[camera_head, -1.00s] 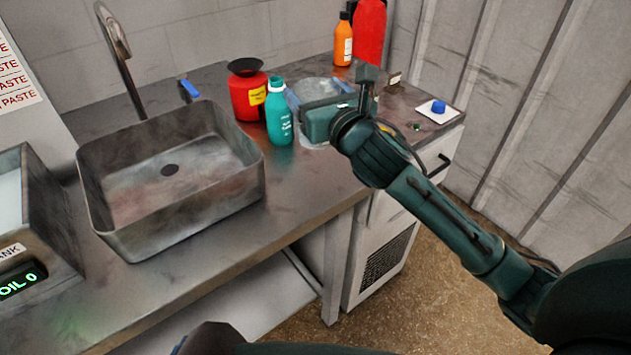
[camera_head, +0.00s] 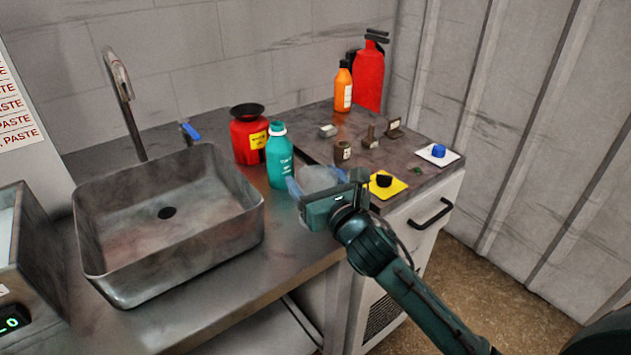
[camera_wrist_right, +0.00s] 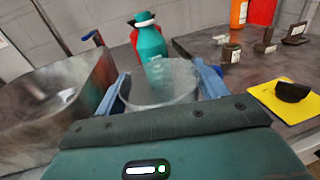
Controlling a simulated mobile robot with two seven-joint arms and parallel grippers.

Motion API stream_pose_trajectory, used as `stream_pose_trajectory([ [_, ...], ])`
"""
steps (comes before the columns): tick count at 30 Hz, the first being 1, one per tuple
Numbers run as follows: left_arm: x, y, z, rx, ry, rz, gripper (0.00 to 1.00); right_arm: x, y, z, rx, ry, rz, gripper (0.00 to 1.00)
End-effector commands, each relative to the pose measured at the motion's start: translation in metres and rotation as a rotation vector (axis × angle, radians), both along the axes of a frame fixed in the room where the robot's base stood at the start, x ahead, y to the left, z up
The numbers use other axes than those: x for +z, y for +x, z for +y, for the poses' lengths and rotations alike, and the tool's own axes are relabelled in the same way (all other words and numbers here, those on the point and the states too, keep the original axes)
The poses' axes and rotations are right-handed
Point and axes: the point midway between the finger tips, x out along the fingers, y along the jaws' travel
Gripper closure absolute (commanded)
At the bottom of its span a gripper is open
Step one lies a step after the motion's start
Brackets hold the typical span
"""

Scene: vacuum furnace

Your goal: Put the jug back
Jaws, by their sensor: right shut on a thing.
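A clear, see-through jug (camera_head: 318,178) is between the blue fingers of my right gripper (camera_head: 317,184), at the front of the counter beside the teal bottle. In the right wrist view the jug (camera_wrist_right: 160,84) stands between the two fingers (camera_wrist_right: 164,90), its round rim facing up and the teal bottle behind it. My right gripper is shut on it. The gripper body hides the jug's lower part, so I cannot tell whether its base touches the counter. My left gripper is not in view.
A steel sink (camera_head: 115,262) with a tap is on the left. The teal bottle (camera_head: 280,160) and a red container (camera_head: 248,140) stand close behind the jug. A yellow mat (camera_head: 396,189) with a black piece lies to the right. Small blocks and an orange bottle (camera_head: 343,88) are farther back.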

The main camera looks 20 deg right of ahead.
Motion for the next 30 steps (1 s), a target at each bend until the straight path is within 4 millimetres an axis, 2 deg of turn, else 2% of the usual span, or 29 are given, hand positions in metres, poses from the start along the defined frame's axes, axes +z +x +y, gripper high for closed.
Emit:
stream_pose_trajectory([
  [5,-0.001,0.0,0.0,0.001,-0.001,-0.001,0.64,-0.002,0.0,0.0,0.0,-0.002,-0.002,0.56],
  [6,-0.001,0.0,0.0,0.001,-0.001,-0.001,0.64,-0.003,0.0,0.0,0.0,-0.002,0.0,0.27],
  [14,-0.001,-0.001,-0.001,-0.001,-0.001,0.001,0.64,-0.003,0.0,0.0,-0.001,-0.001,0.001,0.06],
  [23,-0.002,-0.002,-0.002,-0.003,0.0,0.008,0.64,0.002,0.0,0.0,0.0,0.001,0.0,0.06],
  [26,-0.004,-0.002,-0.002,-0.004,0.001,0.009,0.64,-0.001,-0.012,-0.002,0.0,-0.003,0.002,0.06],
  [30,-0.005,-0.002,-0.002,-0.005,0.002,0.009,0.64,-0.001,-0.039,-0.006,0.001,-0.003,0.002,0.06],
])
